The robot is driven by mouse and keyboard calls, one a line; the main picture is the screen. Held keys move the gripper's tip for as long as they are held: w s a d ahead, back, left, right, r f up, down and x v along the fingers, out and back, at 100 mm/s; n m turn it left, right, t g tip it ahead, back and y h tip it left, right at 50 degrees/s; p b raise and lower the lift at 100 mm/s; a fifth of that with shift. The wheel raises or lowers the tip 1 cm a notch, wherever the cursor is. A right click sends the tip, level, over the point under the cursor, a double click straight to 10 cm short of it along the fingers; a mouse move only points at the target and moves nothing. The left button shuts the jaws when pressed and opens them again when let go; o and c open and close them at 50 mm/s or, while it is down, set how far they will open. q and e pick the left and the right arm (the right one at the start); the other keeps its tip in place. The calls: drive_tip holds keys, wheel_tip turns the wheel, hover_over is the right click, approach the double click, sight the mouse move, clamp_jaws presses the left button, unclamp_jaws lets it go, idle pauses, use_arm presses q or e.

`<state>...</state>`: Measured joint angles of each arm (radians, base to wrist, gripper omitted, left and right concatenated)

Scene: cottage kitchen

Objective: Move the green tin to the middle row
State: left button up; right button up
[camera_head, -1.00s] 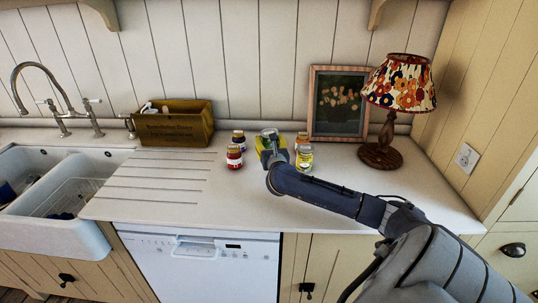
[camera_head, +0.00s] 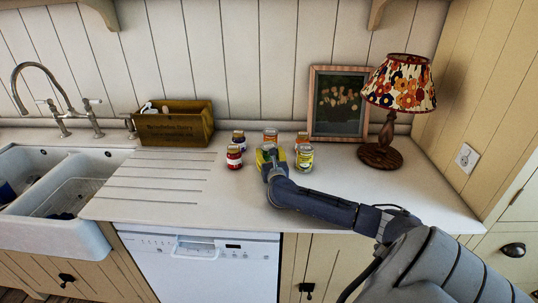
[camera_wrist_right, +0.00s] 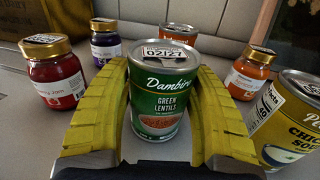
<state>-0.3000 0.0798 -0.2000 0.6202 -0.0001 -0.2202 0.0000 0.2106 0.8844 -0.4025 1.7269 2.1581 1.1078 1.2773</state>
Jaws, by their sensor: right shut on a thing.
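The green tin (camera_wrist_right: 160,90), labelled green lentils, stands upright between the two yellow fingers of my right gripper in the right wrist view. My right gripper (camera_head: 267,154) is shut on it, with a finger on each side. In the head view the gripper largely hides the tin. I cannot tell whether its base touches the counter. My left gripper is in neither view.
A red jam jar (camera_head: 234,157) and a purple jar (camera_head: 239,140) stand left of the gripper. An orange tin (camera_head: 270,135) stands behind it. An orange jar (camera_head: 302,138) and a yellow soup tin (camera_head: 304,158) stand right. The counter front (camera_head: 230,205) is clear.

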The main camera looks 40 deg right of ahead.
drive_tip(key=o, duration=1.5)
drive_tip(key=shift+f, duration=0.1)
drive_tip(key=v, duration=1.2)
